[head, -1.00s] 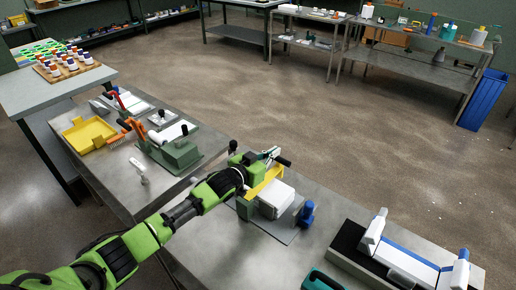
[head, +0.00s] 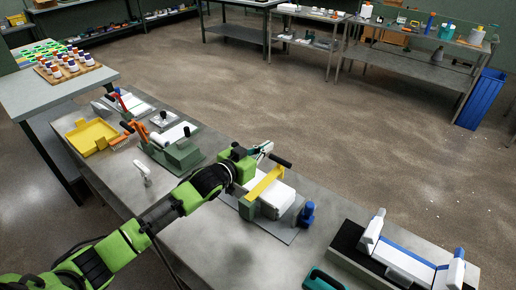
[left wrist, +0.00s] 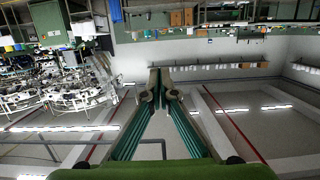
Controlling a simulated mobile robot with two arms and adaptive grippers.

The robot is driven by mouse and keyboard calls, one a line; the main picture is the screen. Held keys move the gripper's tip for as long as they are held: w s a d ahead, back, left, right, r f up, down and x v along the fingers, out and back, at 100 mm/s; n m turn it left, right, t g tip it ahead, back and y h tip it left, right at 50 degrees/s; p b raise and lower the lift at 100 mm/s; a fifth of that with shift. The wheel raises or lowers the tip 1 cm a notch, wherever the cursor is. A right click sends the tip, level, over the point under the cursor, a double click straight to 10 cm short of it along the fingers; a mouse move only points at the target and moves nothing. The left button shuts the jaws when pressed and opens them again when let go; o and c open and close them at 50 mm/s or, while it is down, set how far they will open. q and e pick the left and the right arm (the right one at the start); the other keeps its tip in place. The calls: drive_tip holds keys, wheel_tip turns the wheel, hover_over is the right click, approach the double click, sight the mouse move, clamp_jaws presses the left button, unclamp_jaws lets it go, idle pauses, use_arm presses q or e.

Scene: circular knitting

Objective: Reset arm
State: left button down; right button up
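My left arm comes in from the lower left of the head view and reaches over the metal table. My left gripper (head: 263,149) is at its end, just behind a fixture with a yellow bar (head: 264,184) and a white block (head: 280,196). In the left wrist view, the two teal fingers (left wrist: 160,84) lean together and their tips meet, with nothing seen between them. The gripper looks empty. It overlaps the fixture's back side in the head view, and I cannot tell whether they touch. My right gripper is in neither view.
On the metal table (head: 215,232) stand a green fixture with a white roller (head: 177,134), a yellow tray (head: 92,137) and a white-and-blue stand (head: 408,258). A teal case (head: 322,280) lies at the front. A blue bin (head: 482,98) stands on the floor far right.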

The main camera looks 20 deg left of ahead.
use_arm(q)
drive_tip(key=s+d+f+g+y, duration=0.1)
drive_tip(key=s+f+g, duration=0.15)
drive_tip(key=s, duration=0.35)
drive_tip(key=s+d+f+g+y, duration=0.1)
drive_tip(key=s+f, duration=0.3)
drive_tip(key=s, duration=0.3)
drive_tip(key=s+d+f+g, duration=0.1)
drive_tip(key=s+f, duration=0.3)
drive_tip(key=s, duration=0.2)
drive_tip(key=s+a+f+n+g+y, duration=0.1)
drive_tip(key=s+f+g, duration=0.1)
drive_tip(key=s, duration=0.6)
drive_tip(key=s+a+f+g+y, duration=0.1)
drive_tip(key=s+a+f+g, duration=0.15)
drive_tip(key=s, duration=0.55)
drive_tip(key=s+a+f+n+g+y, duration=0.1)
drive_tip(key=s+g, duration=0.1)
drive_tip(key=s, duration=0.6)
wheel_tip(320, 180, down, 27)
drive_tip(key=s+g+b, duration=0.1)
drive_tip(key=g+b, duration=0.1)
drive_tip(key=b, duration=0.1)
drive_tip(key=s+a+f+b, duration=0.2)
drive_tip(key=s+f, duration=1.6)
drive_tip(key=f, duration=0.1)
drive_tip(key=shift+a+f+g+b, duration=0.3)
drive_tip(key=shift+a+f+g, duration=0.05)
drive_tip(key=shift+a+g, duration=0.05)
